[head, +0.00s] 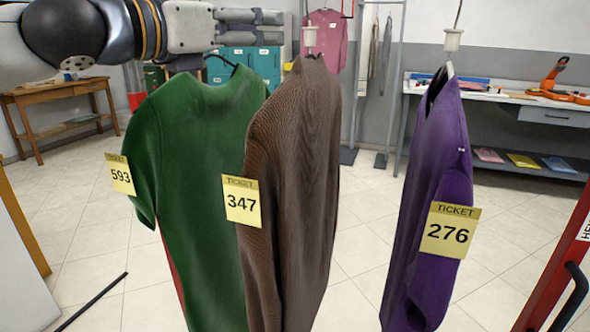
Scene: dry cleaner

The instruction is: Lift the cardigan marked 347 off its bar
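The brown cardigan (290,190) hangs in the middle with a yellow ticket 347 (242,202) on its left side. Its dark hanger shows at the collar, under a pale hook fitting (310,38). The bar above is out of the picture. My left gripper (190,62) is at the upper left, above the green garment and left of the cardigan, apart from it. Only dark parts of it show below my pale wrist, and its fingers cannot be made out clearly. My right gripper is out of view.
A green garment (195,150) with ticket 593 (120,174) hangs close on the left, partly behind the cardigan. A purple garment (435,180) with ticket 276 (450,230) hangs right, with a gap between. A red frame with a black handle (570,297) stands at lower right.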

